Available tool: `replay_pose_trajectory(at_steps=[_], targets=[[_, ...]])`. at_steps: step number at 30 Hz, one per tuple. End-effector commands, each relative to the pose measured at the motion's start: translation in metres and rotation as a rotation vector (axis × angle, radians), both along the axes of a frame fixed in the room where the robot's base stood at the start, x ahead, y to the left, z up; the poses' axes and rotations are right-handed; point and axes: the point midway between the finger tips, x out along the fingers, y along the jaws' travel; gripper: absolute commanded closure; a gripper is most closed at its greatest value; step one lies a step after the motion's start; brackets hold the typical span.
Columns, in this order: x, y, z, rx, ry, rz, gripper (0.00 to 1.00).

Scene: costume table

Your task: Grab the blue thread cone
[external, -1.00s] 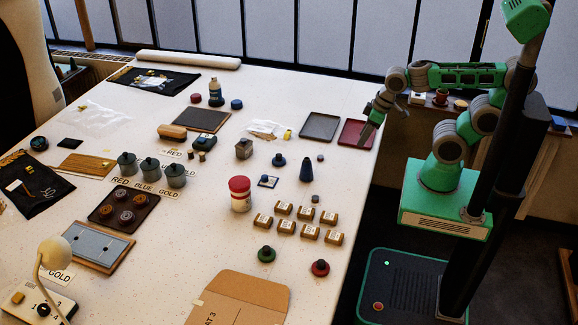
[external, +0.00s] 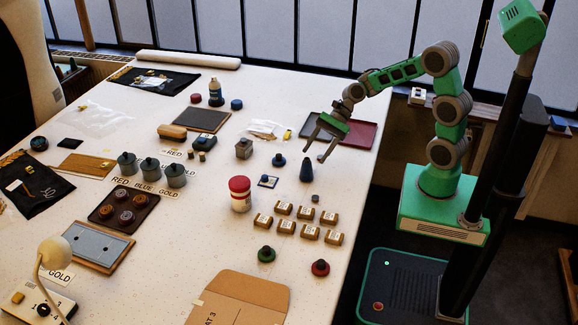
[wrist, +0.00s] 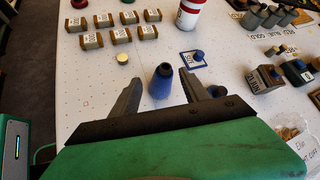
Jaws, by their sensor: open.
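The blue thread cone (external: 306,171) stands upright on the white table, dark blue and narrowing to the top. In the wrist view my gripper (wrist: 164,88) has one finger to each side of the cone, with gaps between. I cannot tell how far the fingertips are above the table.
A small round item (wrist: 122,58) and a blue-knobbed square plate (wrist: 193,58) stand near the cone. A dark blue spool (external: 279,160) is close on its left. Several tagged brown blocks (external: 307,212) lie in front. A red tray (external: 352,134) lies behind.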

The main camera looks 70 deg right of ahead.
Motion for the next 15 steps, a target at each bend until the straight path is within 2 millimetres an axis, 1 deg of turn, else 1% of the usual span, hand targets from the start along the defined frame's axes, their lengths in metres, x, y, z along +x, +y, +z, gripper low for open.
replay_pose_trajectory(at_steps=[1, 3, 6, 10, 15], targets=[[0.004, -0.003, -0.007, 0.093, 0.072, -0.057, 0.47], [0.006, -0.003, -0.007, 0.203, 0.157, -0.116, 0.47], [0.008, -0.002, -0.004, 0.283, 0.222, -0.155, 0.47], [0.013, 0.012, -0.009, 0.295, 0.235, -0.158, 0.47], [0.021, 0.033, -0.020, 0.293, 0.235, -0.155, 0.47]])
